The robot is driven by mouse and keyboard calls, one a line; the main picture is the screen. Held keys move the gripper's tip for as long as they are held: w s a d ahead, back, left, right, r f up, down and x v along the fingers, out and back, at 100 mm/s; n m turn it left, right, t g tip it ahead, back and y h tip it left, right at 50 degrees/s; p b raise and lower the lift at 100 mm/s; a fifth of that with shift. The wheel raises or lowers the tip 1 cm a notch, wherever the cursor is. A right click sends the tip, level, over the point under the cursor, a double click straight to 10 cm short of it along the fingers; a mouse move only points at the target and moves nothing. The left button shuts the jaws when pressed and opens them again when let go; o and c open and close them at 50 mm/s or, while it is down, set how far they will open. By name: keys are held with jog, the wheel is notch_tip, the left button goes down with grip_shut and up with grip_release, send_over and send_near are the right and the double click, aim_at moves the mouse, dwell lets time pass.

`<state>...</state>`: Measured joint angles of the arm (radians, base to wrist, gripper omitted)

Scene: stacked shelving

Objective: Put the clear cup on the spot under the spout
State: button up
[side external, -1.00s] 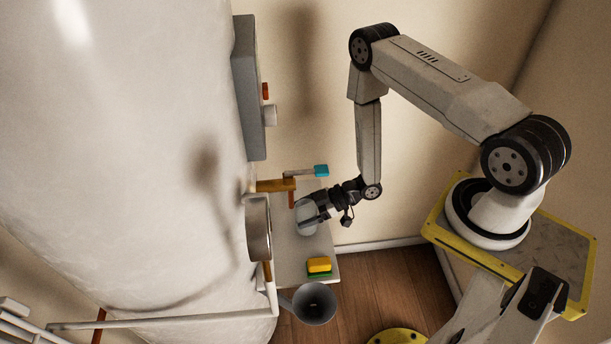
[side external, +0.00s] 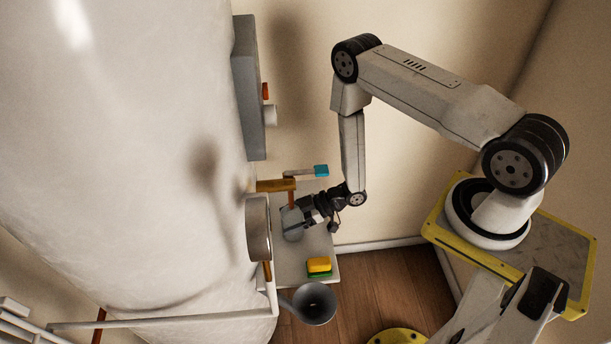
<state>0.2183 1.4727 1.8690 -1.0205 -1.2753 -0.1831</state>
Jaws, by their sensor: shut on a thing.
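The clear cup (side external: 292,224) looks pale and greyish and is over the small light shelf (side external: 325,262). My gripper (side external: 304,216) is shut on the cup from the right. The spout (side external: 291,198) is an orange-brown downward piece at the end of a brass-coloured tap (side external: 275,185) on the big white tank (side external: 150,150). In this view the cup is just below the spout's lower end. I cannot tell whether the cup touches the shelf. The spot under the spout is hidden by the cup and gripper.
A handle with a blue end (side external: 321,171) sticks out behind the tap. A yellow and green sponge (side external: 319,267) lies on the shelf's front part. A grey funnel-like vessel (side external: 315,303) is in front of the shelf. A round metal rim (side external: 258,228) is close left of the cup.

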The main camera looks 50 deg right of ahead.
jog(key=shift+f, duration=0.35)
jog(key=shift+s+f, duration=0.1)
jog(key=shift+f, duration=0.2)
jog(key=o, duration=1)
jog(key=shift+r, duration=0.15)
jog(key=shift+r, duration=0.45)
jog(key=v, duration=1.2)
jog(key=shift+w, duration=0.2)
